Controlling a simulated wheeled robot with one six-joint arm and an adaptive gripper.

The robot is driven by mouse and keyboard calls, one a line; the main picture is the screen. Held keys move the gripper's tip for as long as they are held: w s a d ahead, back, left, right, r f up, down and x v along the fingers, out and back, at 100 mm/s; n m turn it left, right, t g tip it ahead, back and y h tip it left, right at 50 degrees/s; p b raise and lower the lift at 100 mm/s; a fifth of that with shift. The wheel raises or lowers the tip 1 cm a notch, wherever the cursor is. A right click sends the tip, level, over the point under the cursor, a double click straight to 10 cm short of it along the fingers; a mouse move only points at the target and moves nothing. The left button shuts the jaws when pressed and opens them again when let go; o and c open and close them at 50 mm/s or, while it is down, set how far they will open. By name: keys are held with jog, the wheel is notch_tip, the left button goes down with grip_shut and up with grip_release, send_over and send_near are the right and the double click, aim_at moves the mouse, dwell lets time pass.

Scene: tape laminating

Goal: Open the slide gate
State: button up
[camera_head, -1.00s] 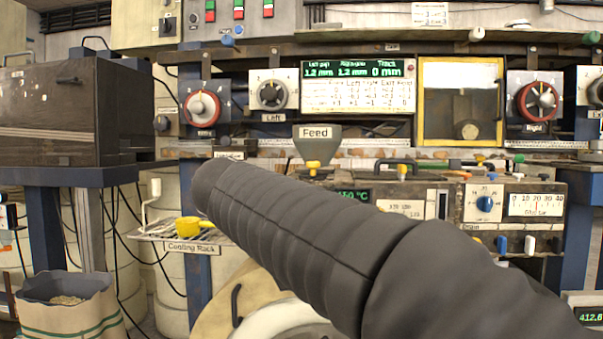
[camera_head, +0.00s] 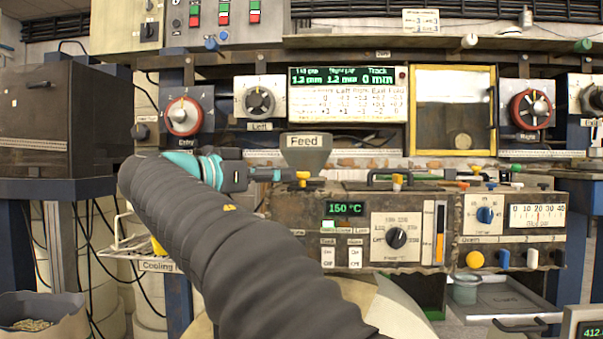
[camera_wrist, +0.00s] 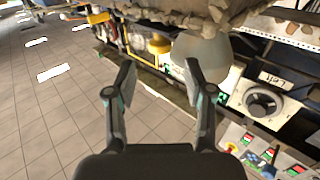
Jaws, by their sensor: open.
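The grey feed hopper (camera_head: 306,150) stands on the machine in the head view, with a "Feed" label. A yellow knob (camera_head: 303,175) sits just under its outlet and appears to be the slide gate's handle. My gripper (camera_head: 270,174) points right from the left, at about knob height, its tips just left of the knob in the picture. The wrist view is upside down; there my gripper (camera_wrist: 160,76) has its two fingers spread with nothing between. The knob (camera_wrist: 159,43) and the hopper (camera_wrist: 202,55) lie beyond the fingertips. I cannot tell the gate plate's position.
A control box (camera_head: 345,235) showing 150 °C lies below the hopper. The "Left" dial (camera_head: 260,102) and red "Entry" dial (camera_head: 184,116) are above my gripper. A yellow-framed window (camera_head: 455,110) is to the right. A cooling rack (camera_head: 140,250) is partly hidden behind my arm.

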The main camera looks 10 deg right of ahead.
aim_at(303, 173)
jog(key=x, duration=0.6)
jog(key=shift+w+d, duration=0.2)
jog(key=shift+d, duration=0.2)
jog(key=shift+c, duration=0.3)
grip_shut()
